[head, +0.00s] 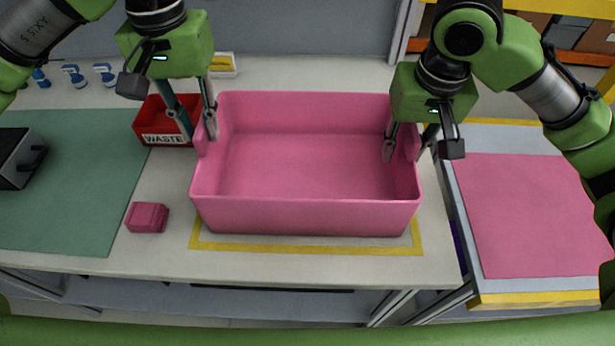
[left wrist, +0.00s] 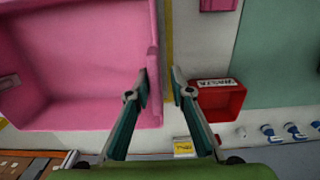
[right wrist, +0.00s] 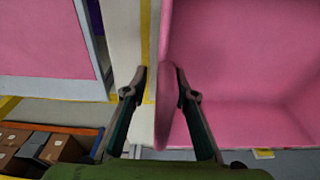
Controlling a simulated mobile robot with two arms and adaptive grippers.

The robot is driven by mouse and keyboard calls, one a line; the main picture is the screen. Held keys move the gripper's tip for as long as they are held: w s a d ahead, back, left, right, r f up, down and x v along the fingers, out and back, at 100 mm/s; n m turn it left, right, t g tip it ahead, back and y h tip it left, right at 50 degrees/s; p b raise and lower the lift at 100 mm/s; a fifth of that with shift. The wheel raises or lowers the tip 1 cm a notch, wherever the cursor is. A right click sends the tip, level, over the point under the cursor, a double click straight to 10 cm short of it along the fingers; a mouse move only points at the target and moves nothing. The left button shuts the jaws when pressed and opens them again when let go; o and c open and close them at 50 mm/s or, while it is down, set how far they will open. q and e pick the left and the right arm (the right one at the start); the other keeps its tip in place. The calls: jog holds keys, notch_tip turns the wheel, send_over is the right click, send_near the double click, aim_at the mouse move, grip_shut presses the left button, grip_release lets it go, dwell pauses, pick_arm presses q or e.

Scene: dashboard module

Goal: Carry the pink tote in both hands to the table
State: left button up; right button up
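The pink tote (head: 305,215), open and empty, rests on the pale worktop over a yellow-outlined patch. My left gripper (head: 200,138) straddles the tote's left wall, one finger inside and one outside. The left wrist view (left wrist: 158,82) shows a gap between the wall and the outer finger. My right gripper (head: 405,155) straddles the right wall in the same way. The right wrist view (right wrist: 162,78) shows its inner finger close to the wall and a gap at the outer finger. Both grippers are open. Whether either inner finger touches is unclear.
A table with a pink mat (head: 535,215) and yellow edges stands to the right, beyond a narrow gap. A red WASTE bin (head: 165,138) is close by my left gripper.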

aim_at(415, 126)
pick_arm(q)
jog(key=shift+r, duration=1.85)
pick_arm(e)
jog(key=r, duration=0.4)
jog(key=s+r, duration=0.1)
jog(key=r, duration=0.6)
jog(key=shift+s+r, duration=0.4)
pick_arm(q)
jog(key=shift+f, duration=0.1)
